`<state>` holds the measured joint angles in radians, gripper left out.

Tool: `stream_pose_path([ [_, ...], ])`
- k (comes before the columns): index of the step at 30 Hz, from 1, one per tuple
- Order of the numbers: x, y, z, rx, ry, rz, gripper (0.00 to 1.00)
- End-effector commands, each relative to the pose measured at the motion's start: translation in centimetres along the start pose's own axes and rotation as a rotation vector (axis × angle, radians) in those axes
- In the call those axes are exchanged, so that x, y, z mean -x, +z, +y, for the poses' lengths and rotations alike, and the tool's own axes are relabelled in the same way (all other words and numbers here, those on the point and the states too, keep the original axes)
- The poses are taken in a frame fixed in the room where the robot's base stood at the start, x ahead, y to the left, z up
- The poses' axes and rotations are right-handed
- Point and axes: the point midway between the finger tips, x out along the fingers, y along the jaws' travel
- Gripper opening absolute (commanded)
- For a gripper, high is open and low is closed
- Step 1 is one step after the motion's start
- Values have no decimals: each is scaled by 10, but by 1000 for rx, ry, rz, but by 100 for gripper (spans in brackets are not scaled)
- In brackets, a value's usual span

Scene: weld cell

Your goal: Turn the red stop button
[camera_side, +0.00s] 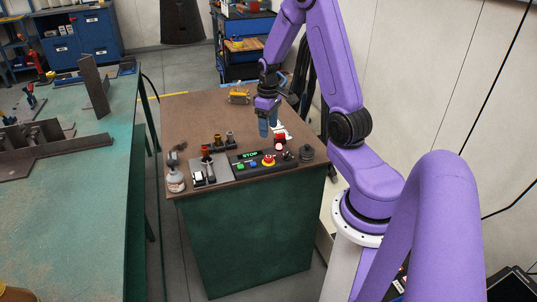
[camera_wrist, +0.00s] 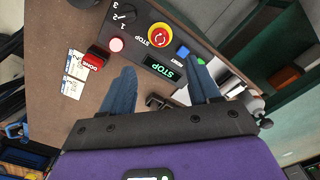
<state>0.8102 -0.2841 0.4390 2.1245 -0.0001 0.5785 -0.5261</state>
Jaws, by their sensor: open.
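The red stop button (camera_side: 268,160) sits on a yellow base on the dark control panel on the cabinet top. In the wrist view the red stop button (camera_wrist: 161,34) shows a round red cap with a yellow ring, lying beyond my fingertips. My gripper (camera_side: 263,133) hangs above the cabinet, behind the panel. In the wrist view my gripper (camera_wrist: 162,68) has its two blue fingers spread wide with nothing held between them. A green-lit display (camera_wrist: 163,71) reading STOP lies below the button in that view. My gripper is apart from the button.
Near the button are a blue button (camera_wrist: 183,50), a green button (camera_wrist: 202,61), a pink round button (camera_wrist: 116,44) and a rotary switch (camera_wrist: 123,12). A red DONE button (camera_wrist: 95,57) stands beside cards. A spray bottle (camera_side: 175,180) stands at the cabinet's front left.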

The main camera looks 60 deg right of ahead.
Motion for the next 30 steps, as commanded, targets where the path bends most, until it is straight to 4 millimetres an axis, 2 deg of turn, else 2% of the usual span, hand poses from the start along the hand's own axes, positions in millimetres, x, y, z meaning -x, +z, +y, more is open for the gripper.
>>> stream_pose_path([
  [6, -38, 1, -1, 0, -2, -4, 61],
  [18, -96, 1, 0, 0, -1, -3, 61],
  [24, -113, 0, 0, 0, 0, -1, 61],
  [30, -119, 0, 0, 0, 0, 1, 61],
])
